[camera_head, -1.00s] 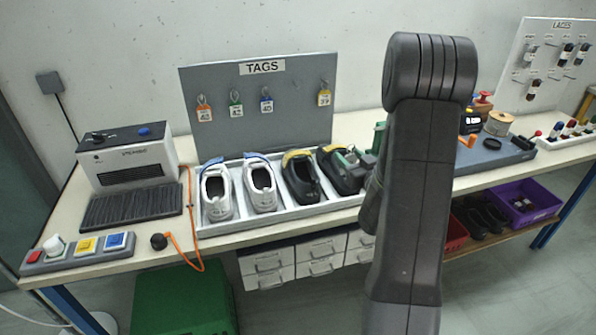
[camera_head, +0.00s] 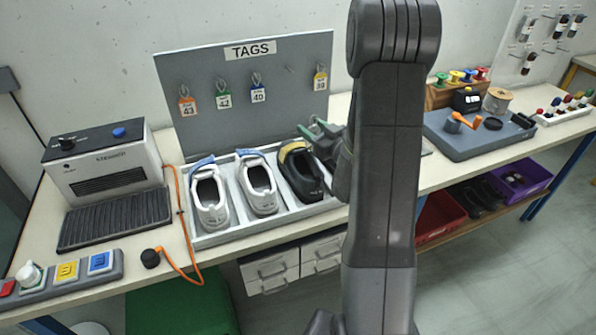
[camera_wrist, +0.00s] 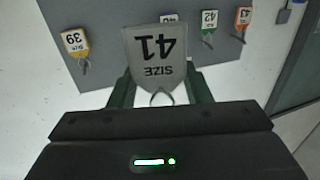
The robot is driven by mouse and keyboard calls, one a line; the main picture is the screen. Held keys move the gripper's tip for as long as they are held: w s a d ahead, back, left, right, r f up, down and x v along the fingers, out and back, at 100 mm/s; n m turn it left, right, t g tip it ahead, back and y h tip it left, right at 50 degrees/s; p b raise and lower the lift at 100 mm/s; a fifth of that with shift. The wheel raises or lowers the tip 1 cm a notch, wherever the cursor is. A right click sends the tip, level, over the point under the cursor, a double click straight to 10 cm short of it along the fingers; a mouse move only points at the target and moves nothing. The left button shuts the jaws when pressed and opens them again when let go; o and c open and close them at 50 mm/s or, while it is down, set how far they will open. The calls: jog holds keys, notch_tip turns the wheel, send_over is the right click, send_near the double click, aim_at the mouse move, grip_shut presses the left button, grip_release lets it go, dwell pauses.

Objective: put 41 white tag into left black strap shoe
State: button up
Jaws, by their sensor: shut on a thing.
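My gripper (camera_wrist: 160,88) is shut on the white 41 tag (camera_wrist: 156,48), which shows upside down between the green fingers in the wrist view. In the head view my gripper (camera_head: 322,132) is partly hidden by my arm, above the right end of the shoe tray; the tag cannot be made out there. The left black strap shoe (camera_head: 303,180), with a yellow collar, sits in the tray (camera_head: 232,231) just left of and below my gripper. The other black shoe is hidden behind my gripper and arm.
Two white shoes (camera_head: 209,199) (camera_head: 260,188) stand left in the tray. The tag board (camera_head: 205,125) behind holds tags 43, 42, 40 and 39. A steamer (camera_head: 105,165) stands left. A grey fixture (camera_head: 475,137) and spools are right of my arm.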

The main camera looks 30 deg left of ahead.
jog(key=shift+f, duration=1.3)
jog(key=o, duration=1.1)
jog(key=shift+c, duration=0.2)
jog(key=b+v, duration=0.4)
jog(key=v, duration=1)
jog(key=shift+a, duration=0.25)
